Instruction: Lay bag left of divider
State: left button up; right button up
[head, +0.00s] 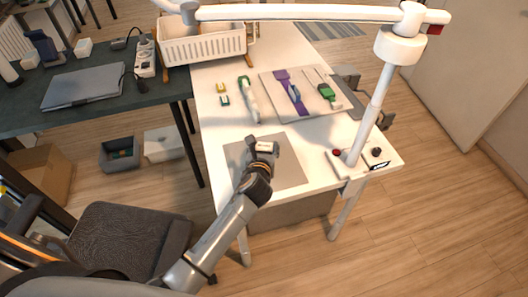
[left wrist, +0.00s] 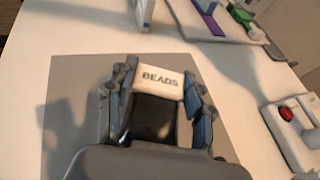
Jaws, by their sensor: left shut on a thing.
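A small white bag labelled BEADS (left wrist: 160,76) is held between the two fingers of my left gripper (left wrist: 157,100). In the head view my left gripper (head: 261,152) is over the grey mat (head: 290,163) near the table's front, and the bag (head: 262,146) shows as a pale patch at its tips. I cannot tell whether the bag touches the mat. A white upright piece with a green end (head: 249,100), perhaps the divider, stands farther back on the table. Its lower end also shows at the top of the left wrist view (left wrist: 145,14). My right gripper is not seen.
A board (head: 305,77) with purple and green items lies at the back right. A white basket (head: 203,45) is at the back.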

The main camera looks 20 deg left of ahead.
pick_arm(q)
jog(key=shift+f, duration=0.9)
jog(key=shift+f, duration=0.2)
jog(key=o, duration=1.2)
